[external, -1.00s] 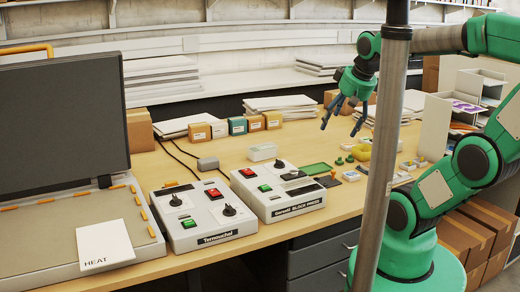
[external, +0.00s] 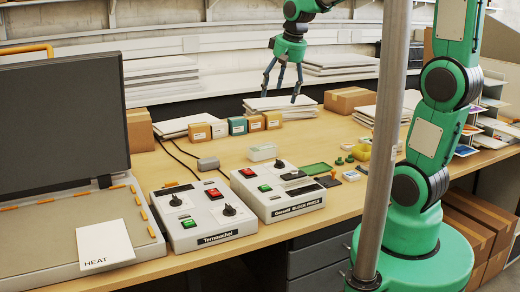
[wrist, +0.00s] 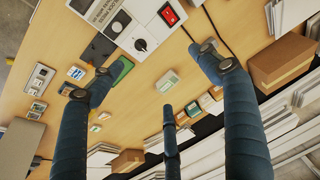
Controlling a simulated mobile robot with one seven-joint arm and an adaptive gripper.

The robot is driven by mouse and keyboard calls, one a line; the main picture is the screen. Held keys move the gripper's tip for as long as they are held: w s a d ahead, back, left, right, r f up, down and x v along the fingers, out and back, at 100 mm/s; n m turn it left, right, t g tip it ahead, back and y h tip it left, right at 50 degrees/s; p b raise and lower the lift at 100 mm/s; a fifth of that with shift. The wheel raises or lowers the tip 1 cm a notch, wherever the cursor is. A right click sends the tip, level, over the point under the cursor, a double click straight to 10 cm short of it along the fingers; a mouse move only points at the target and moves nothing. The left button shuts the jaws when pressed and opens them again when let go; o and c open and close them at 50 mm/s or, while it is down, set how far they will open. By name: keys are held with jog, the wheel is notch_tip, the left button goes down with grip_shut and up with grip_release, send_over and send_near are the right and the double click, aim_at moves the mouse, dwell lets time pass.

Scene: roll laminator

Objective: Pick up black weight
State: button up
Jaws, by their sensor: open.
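A flat black piece (external: 327,181) lies on the table beside the right control box, near the green tray; I cannot tell for sure that it is the black weight. In the wrist view a dark flat square (wrist: 98,48) lies by the control box and the green tray. My gripper (external: 281,90) is open and empty, its dark blue fingers pointing down, high above the back of the table.
Two control boxes (external: 205,222) with switches and knobs stand at the front. A green tray (external: 316,169), a clear box (external: 263,152), a yellow ring (external: 361,152) and small parts lie nearby. Coloured boxes (external: 237,126) and paper stacks line the back. A metal pole (external: 386,150) crosses the external view.

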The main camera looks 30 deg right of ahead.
jog(key=w+a+f+g+p, duration=0.15)
jog(key=w+a+p, duration=0.25)
jog(key=w+a, duration=0.5)
jog(key=g+p, duration=0.2)
jog(key=p, duration=0.9)
send_over(171, 182)
notch_tip(171, 182, down, 20)
jog(key=shift+f+h, duration=0.25)
jog(key=shift+h, duration=0.15)
jog(key=shift+a+f, duration=0.1)
jog(key=shift+f, duration=4.2)
jog(key=shift+f, duration=0.15)
jog(key=shift+f+p, duration=0.6)
jog(key=shift+f, duration=1.85)
